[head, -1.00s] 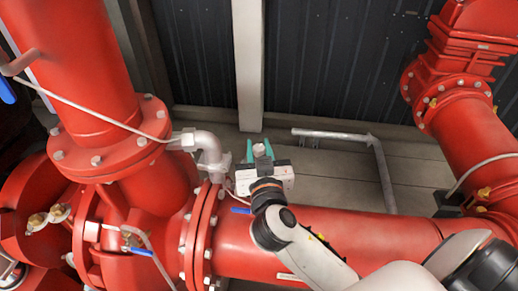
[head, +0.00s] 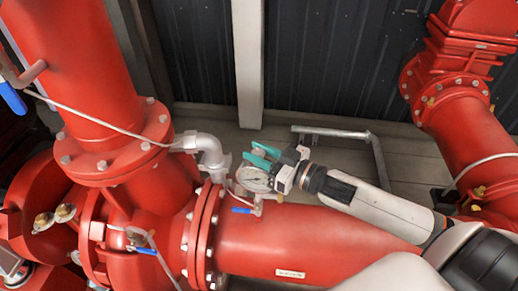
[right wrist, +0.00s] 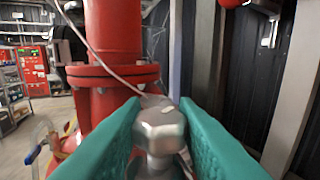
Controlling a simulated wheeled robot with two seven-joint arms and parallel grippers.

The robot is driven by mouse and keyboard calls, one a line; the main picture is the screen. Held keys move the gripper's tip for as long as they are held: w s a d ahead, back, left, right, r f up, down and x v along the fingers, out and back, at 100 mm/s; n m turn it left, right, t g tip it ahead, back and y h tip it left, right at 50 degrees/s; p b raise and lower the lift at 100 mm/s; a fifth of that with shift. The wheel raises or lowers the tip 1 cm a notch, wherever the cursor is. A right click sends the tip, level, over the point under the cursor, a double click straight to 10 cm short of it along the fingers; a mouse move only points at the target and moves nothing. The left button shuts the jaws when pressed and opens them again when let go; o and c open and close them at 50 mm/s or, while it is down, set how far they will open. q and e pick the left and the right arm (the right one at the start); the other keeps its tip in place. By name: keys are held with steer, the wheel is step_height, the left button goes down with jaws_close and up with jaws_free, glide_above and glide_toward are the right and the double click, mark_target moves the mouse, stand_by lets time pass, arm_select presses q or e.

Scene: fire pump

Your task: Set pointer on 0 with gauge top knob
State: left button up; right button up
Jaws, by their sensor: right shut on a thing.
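My right gripper (head: 262,154), with teal fingers, reaches in from the right just above the gauge. In the right wrist view the gauge top knob (right wrist: 160,126), a grey metal hexagonal piece, sits between the two teal fingers, and the gripper is shut on it. The fingers hide part of the knob's sides. My left gripper is not in view.
A blue-handled small valve (head: 242,210) is below the gauge. A grey elbow pipe (head: 208,145) and a large red flange (head: 205,235) stand close on the left. A thick red pipe (head: 310,240) runs below my right arm. Open floor lies behind.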

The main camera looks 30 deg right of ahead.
steer(key=n+g+y, duration=0.1)
steer(key=n+y, duration=0.1)
steer(key=shift+d+g+y, duration=0.15)
steer(key=shift+g+y, duration=0.15)
steer(key=shift+g, duration=0.1)
steer(key=n+g+y+b, duration=0.2)
steer(key=n+g+y, duration=0.1)
steer(key=g, duration=0.1)
steer(key=shift+w+n+y, duration=0.1)
steer(key=shift+n+y, duration=0.2)
steer(key=n+g+y, duration=0.1)
steer(key=n+g, duration=0.1)
steer(key=g, duration=0.1)
steer(key=n+g+y, duration=0.1)
steer(key=n+g, duration=0.1)
steer(key=g, duration=0.1)
steer(key=shift+g+y, duration=0.3)
steer(key=shift+f+n+g, duration=0.1)
steer(key=shift+n+g, duration=0.3)
steer(key=shift+n, duration=0.1)
steer(key=o, duration=1)
steer(key=shift+a, duration=0.25)
